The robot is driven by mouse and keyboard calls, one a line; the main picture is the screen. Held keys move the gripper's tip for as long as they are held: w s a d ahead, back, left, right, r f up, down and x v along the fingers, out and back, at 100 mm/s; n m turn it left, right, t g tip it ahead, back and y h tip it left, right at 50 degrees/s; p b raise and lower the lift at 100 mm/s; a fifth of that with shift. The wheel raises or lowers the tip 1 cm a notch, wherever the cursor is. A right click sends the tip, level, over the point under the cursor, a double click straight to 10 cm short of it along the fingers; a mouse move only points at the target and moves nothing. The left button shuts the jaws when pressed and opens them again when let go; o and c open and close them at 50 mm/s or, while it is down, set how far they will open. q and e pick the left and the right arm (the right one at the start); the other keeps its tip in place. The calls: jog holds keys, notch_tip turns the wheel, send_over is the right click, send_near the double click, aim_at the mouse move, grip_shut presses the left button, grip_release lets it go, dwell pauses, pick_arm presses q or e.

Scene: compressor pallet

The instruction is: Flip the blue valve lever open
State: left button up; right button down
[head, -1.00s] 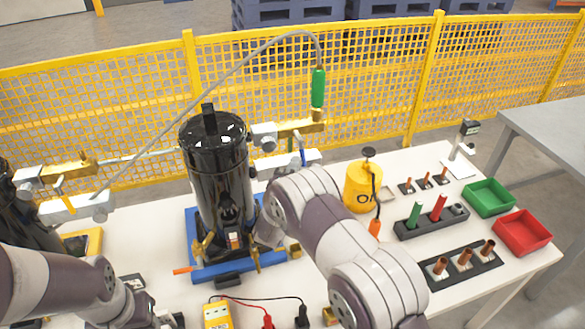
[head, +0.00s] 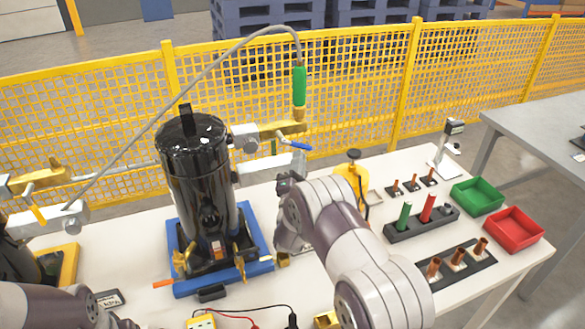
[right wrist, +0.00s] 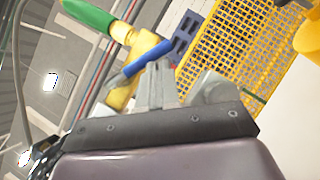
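The blue valve lever (head: 295,145) is on the brass and grey valve assembly right of the black compressor (head: 197,165). It points to the right, nearly level. In the right wrist view the blue lever (right wrist: 145,60) runs diagonally just beyond the fingertips, across the yellow brass fitting. My right gripper (head: 287,182) is below the lever, in front of the assembly. In the right wrist view its fingers (right wrist: 155,85) look closed together with nothing between them; whether they touch the lever is unclear. My left arm is at the bottom left, its gripper (head: 118,322) mostly cut off.
A grey hose with a green handle (head: 299,82) arches over the compressor to the brass fitting. A yellow canister (head: 352,176) stands right of my right arm. Green (head: 478,196) and red (head: 513,230) trays are at the table's right end. A yellow fence runs behind.

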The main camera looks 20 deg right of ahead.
pick_arm(q)
jog(key=shift+f+b, duration=0.4)
jog(key=shift+f, duration=0.1)
pick_arm(e)
jog(key=shift+d+r, duration=1.1)
jog(key=shift+d, duration=0.05)
jog(key=shift+w+r, duration=0.1)
